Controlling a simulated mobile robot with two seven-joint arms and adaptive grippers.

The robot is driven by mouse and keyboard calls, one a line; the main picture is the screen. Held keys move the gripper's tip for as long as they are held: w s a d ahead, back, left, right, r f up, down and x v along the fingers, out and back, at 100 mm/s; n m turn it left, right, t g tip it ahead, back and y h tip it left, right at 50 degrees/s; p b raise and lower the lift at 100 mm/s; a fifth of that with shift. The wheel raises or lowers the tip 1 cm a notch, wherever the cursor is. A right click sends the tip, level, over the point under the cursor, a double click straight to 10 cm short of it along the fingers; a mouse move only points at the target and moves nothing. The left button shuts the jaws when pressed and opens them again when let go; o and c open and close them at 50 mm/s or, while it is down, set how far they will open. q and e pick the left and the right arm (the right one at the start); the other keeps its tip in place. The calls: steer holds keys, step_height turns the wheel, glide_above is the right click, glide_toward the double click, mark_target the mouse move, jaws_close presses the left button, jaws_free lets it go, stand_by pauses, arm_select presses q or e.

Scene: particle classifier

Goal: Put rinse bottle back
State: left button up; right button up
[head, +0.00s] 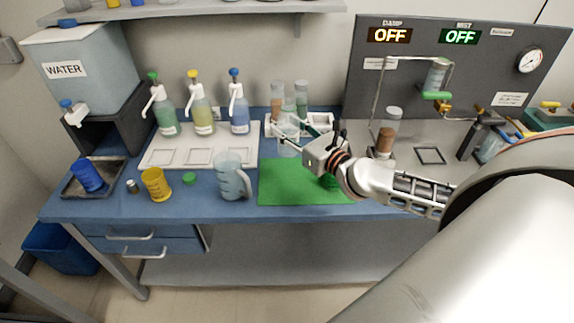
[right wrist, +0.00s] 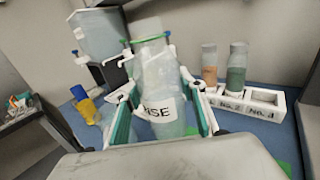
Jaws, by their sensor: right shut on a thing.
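The rinse bottle, a clear pale bottle with a white label ending in "NSE", stands between the fingers of my right gripper in the right wrist view (right wrist: 162,78). It also shows in the head view (head: 287,143), partly hidden by the fingers. My right gripper (head: 291,136) is shut on it, with a green-and-white finger on each side of it in the wrist view. The bottle is near the back edge of the green mat (head: 285,190), beside the white vial rack (head: 322,122). I cannot tell whether its base touches anything. My left gripper is not in view.
Three pump bottles (head: 200,115) stand at the white tray (head: 155,155), with empty square recesses in front. A measuring jug (head: 230,178), a yellow cup (head: 156,186) and a water tank (head: 90,70) are at left. The rack holds vials beside the gripper. A grey panel (head: 470,75) stands at right.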

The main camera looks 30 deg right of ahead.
mark_target(288, 152)
step_height(288, 152, down, 8)
steer(key=shift+f+b, duration=0.1)
steer(key=shift+b, duration=0.25)
steer(key=shift+w+f, duration=0.1)
steer(key=shift+f, duration=0.4)
step_height(288, 152, down, 3)
steer(key=shift+f+b, duration=0.1)
steer(key=shift+b, duration=0.85)
steer(key=shift+f+b, duration=0.3)
steer(key=shift+f, duration=0.3)
steer(key=o, duration=1.1)
steer(key=shift+c, duration=0.2)
steer(key=o, duration=0.3)
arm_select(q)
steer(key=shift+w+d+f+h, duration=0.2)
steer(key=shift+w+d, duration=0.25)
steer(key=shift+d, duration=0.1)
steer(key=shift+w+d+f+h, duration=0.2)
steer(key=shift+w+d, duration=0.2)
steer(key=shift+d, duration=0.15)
arm_select(e)
steer(key=shift+o, duration=0.2)
